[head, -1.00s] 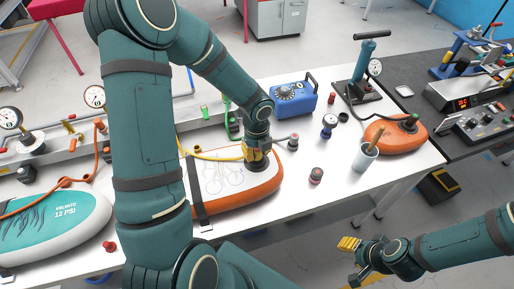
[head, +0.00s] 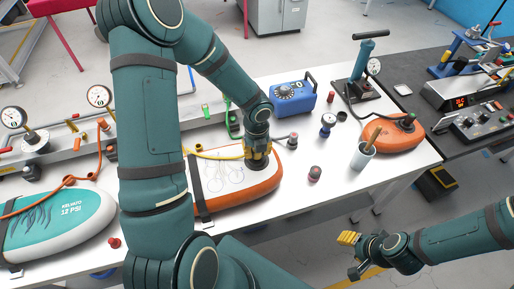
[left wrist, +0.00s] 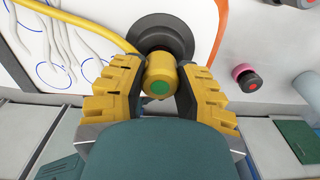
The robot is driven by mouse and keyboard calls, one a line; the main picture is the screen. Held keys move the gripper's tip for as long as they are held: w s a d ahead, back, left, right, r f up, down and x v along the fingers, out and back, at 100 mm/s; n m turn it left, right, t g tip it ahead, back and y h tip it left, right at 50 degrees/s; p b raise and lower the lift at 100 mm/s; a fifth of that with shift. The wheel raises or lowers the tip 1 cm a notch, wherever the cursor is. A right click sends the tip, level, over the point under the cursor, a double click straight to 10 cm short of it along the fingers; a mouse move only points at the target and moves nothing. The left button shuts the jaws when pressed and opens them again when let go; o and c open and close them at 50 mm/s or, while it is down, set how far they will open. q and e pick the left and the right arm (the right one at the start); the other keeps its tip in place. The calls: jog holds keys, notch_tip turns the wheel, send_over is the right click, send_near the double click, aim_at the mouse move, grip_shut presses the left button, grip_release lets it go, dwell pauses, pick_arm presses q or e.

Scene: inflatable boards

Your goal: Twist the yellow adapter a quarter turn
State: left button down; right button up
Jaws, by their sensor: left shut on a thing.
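The yellow adapter (left wrist: 160,75) shows in the left wrist view as a yellow cylinder with a green round end. It sits in front of a dark round valve (left wrist: 160,38), with a yellow hose running up from it. My left gripper (left wrist: 160,85) is shut on the adapter, with a yellow finger on each side. In the head view my left gripper (head: 257,160) comes down on the orange-edged white board (head: 240,192) and mostly hides the adapter. My right gripper (head: 349,252) is low at the right, away from the table; its opening is unclear.
A dark strap (head: 199,188) crosses the board. A blue box (head: 294,97), a hand pump (head: 364,75), a cup (head: 363,156) and an orange float (head: 393,134) stand to the right. A teal board (head: 60,222) lies at the left. Small red-topped caps stand near the board's right side.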

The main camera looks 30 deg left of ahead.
pick_arm(q)
jog(key=shift+m+p, duration=1.35)
jog(key=shift+m, duration=0.45)
jog(key=shift+s, duration=0.1)
jog(key=c, duration=0.7)
grip_release()
jog(key=shift+o, duration=0.2)
notch_tip(320, 180, up, 12)
